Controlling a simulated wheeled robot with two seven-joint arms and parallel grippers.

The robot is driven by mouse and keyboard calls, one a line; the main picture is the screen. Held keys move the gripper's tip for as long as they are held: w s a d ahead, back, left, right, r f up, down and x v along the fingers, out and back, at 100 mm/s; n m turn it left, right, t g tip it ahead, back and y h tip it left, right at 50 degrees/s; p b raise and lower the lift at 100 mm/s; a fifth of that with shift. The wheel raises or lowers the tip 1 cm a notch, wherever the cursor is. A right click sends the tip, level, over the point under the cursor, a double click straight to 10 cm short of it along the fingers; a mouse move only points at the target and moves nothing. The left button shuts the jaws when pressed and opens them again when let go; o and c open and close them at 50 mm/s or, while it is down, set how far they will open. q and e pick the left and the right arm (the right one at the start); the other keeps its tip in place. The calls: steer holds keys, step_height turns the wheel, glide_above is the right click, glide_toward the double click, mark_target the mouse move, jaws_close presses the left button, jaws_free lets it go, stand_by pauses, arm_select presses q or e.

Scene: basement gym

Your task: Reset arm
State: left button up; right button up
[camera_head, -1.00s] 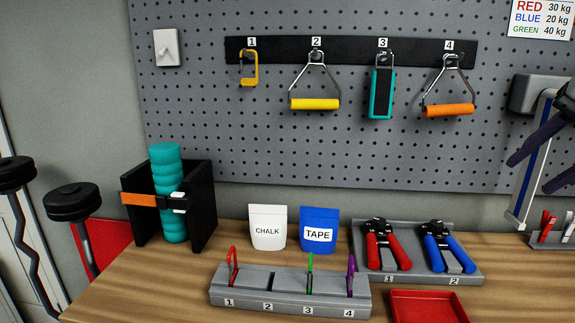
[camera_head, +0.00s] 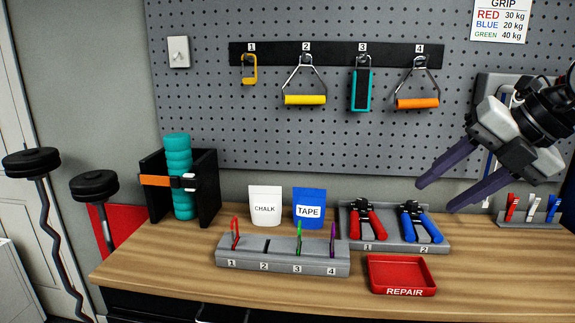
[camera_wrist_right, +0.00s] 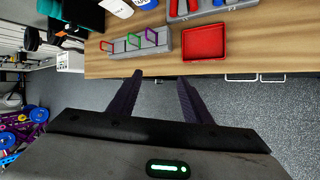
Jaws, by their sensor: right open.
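My right gripper (camera_head: 432,192) is at the right of the head view, above the workbench (camera_head: 180,252) and in front of the pegboard. Its two dark purple fingers are spread apart with nothing between them. In the right wrist view the fingers (camera_wrist_right: 157,88) also stand apart and empty, over the grey floor just off the bench's front edge. My left gripper is not in the head view.
A red REPAIR tray (camera_head: 402,288), a numbered grey holder (camera_head: 282,262) with coloured clips, and a grip tray (camera_head: 448,246) with red and blue hand grips stand on the bench. Chalk (camera_head: 265,203) and tape (camera_head: 309,206) pouches stand behind. Handles hang on the pegboard (camera_head: 220,100).

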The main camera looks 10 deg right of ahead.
steer(key=a+f+m+y, duration=0.1)
steer(key=a+f+y, duration=0.35)
steer(key=a, duration=0.65)
steer(key=s+a+f+m+y, duration=0.1)
steer(key=a+f+y, duration=0.2)
steer(key=a+y, duration=0.55)
steer(key=a+f+m+y, duration=0.15)
steer(key=a+f, duration=0.25)
steer(key=a, duration=0.9)
steer(key=d+f+m+t+h, duration=0.4)
steer(key=f+m+t+h, duration=0.1)
steer(key=f+m, duration=0.45)
steer(key=d+f+m+t+h, duration=0.45)
steer(key=f+m, duration=0.35)
steer(key=f, duration=0.3)
steer(key=s+d+f+m+g+h, duration=0.3)
steer(key=s+f+g, duration=0.1)
steer(key=s+f, duration=0.6)
steer(key=s+d+f+m+g+h, duration=0.3)
steer(key=s+f, duration=0.7)
steer(key=f, duration=0.2)
steer(key=shift+g, duration=0.35)
